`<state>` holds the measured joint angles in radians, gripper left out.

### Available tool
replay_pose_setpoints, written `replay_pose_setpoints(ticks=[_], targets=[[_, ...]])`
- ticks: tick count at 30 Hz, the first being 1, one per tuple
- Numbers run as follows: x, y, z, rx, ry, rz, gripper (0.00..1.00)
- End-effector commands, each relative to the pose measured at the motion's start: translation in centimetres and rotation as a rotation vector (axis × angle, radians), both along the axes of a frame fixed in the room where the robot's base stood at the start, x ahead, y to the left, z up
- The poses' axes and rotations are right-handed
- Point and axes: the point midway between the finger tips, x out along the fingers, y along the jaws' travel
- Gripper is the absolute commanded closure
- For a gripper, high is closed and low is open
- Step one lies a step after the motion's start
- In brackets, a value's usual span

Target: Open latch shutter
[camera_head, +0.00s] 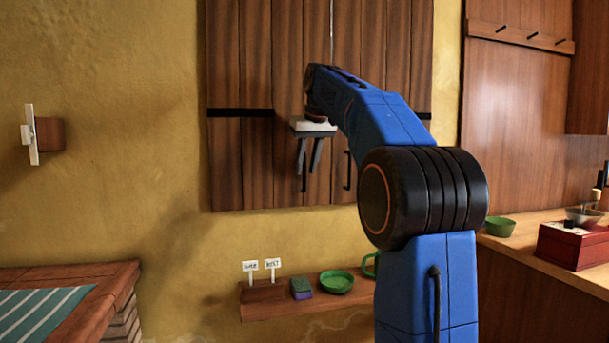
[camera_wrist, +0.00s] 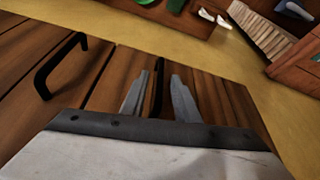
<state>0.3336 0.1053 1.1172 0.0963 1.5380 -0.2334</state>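The wooden shutter (camera_head: 256,60) is on the yellow wall, with two plank leaves that look closed. Black bands cross its outer sides. Its right black handle (camera_head: 347,170) is clear of my gripper and also shows in the wrist view (camera_wrist: 60,65). The left black handle (camera_head: 304,182) is partly hidden behind my fingers. My gripper (camera_head: 309,160) is in front of the left leaf, pointing down toward it. In the wrist view my fingers (camera_wrist: 157,97) are apart, with the left handle (camera_wrist: 158,82) showing between them. I cannot tell whether they touch it.
A wall shelf (camera_head: 262,302) below holds two small signs, a sponge (camera_head: 301,288) and a green bowl (camera_head: 337,282). A brick counter (camera_head: 110,285) is at lower left. A wooden counter (camera_head: 530,255) with a red box (camera_head: 575,245) is at right. A white fixture (camera_head: 32,135) juts from the wall.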

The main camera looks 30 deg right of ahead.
Motion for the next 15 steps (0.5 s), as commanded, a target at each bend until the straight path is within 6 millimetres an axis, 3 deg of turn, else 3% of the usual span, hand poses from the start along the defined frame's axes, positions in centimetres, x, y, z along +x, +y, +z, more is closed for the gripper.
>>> replay_pose_setpoints(ticks=[6,15], targets=[[0.9,-0.1,-2.3,0.0,0.001,0.0,0.72],[1.3,-0.1,-3.1,0.0,-0.001,0.0,0.72]])
